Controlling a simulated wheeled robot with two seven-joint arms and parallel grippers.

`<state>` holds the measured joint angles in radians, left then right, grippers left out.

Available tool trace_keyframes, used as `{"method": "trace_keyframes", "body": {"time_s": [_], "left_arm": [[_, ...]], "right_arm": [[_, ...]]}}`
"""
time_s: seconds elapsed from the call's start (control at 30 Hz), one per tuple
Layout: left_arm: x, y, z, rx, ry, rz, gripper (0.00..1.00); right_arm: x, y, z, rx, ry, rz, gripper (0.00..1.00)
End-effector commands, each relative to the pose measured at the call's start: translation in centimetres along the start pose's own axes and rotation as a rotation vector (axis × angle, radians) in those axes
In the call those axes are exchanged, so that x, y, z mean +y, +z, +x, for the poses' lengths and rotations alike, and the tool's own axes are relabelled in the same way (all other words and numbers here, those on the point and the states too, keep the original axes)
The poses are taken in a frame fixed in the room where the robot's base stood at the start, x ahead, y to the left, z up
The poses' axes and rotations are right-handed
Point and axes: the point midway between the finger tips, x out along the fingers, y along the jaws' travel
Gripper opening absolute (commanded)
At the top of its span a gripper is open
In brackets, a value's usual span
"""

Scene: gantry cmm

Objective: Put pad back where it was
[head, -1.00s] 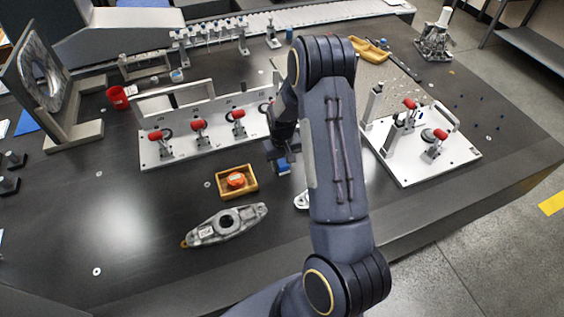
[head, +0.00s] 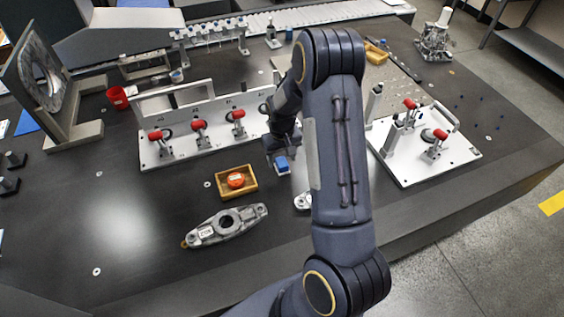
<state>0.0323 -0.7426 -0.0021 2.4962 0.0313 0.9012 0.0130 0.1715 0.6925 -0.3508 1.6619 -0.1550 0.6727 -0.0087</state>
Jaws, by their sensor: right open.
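My right gripper (head: 281,160) hangs over the middle of the dark table, just right of a small wooden tray (head: 251,191). It is open. A small blue block (head: 283,163), possibly the pad, shows at its fingertips, with a pale edge below it. I cannot tell whether the block rests on the table or touches the fingers. A round orange-red piece (head: 236,180) lies in the wooden tray. My left gripper is not in view.
A grey cast part (head: 226,225) lies in front of the tray. A white fixture with red-handled clamps (head: 180,150) stands behind, and another white fixture plate (head: 420,168) stands right. My right arm hides part of the table.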

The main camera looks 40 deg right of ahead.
Motion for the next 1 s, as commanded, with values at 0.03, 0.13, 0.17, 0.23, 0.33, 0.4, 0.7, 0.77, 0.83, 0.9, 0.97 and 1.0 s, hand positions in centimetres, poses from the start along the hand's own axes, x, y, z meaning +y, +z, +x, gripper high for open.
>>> {"method": "trace_keyframes", "body": {"time_s": [0.03,0.13,0.17,0.23,0.33,0.4,0.7,0.77,0.83,0.9,0.97,1.0], "left_arm": [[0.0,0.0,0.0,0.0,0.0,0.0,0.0],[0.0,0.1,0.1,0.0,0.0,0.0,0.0],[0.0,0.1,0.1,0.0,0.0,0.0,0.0],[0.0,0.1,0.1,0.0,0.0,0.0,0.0],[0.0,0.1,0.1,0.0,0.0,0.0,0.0],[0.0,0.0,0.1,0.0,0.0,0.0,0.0],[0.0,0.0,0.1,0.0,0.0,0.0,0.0],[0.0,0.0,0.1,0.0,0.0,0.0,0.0],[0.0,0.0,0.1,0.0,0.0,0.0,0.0],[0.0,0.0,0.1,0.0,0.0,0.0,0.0],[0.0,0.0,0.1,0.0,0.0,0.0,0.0],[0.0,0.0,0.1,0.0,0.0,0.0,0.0]], "right_arm": [[0.0,-0.1,-1.3,0.007,-0.001,0.0,0.57],[0.0,-0.1,-3.5,0.006,-0.001,0.001,0.57],[0.0,-0.1,-4.2,0.006,-0.001,0.002,0.57],[0.0,-0.1,-5.6,0.005,-0.001,0.002,0.57],[0.0,-0.1,-7.2,0.004,0.0,0.001,0.57],[0.0,-0.1,-8.1,0.002,0.0,0.001,0.57],[-1.5,2.7,-13.2,0.054,-0.091,0.007,0.57],[-2.5,4.6,-15.3,0.088,-0.144,0.005,0.57],[-3.8,7.5,-17.9,0.132,-0.21,-0.007,0.57],[-5.2,10.6,-20.1,0.178,-0.271,-0.025,0.57],[-6.2,13.4,-21.6,0.218,-0.316,-0.043,0.57],[-6.9,15.3,-22.4,0.245,-0.341,-0.058,0.57]]}}
